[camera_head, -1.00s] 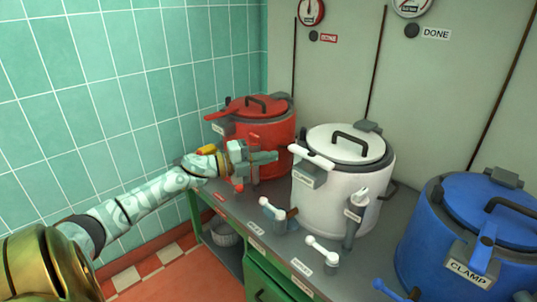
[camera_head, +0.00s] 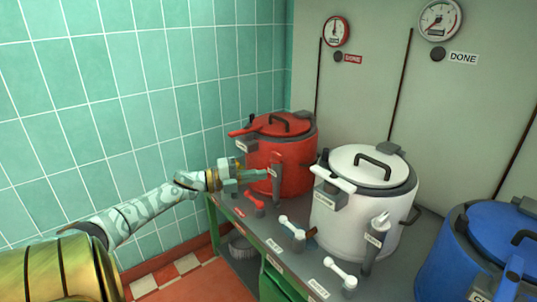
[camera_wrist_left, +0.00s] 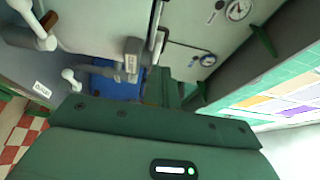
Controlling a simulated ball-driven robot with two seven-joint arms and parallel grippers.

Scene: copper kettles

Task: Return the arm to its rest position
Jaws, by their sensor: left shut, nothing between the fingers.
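My left arm comes in from the left in the head view. Its gripper (camera_head: 254,175) is shut and empty, in front of the red kettle (camera_head: 292,168), overlapping its lower left side in the picture. I cannot tell whether it touches the kettle. In the left wrist view, a green gripper body (camera_wrist_left: 140,150) with a lit strip fills the bottom. My right gripper is not in view.
A white kettle (camera_head: 343,222) and a blue kettle (camera_head: 440,268) stand to the right on the grey counter. Small levers, one white (camera_head: 291,227), line its front edge. A green tiled wall (camera_head: 140,85) is on the left. Gauges (camera_head: 440,20) hang behind.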

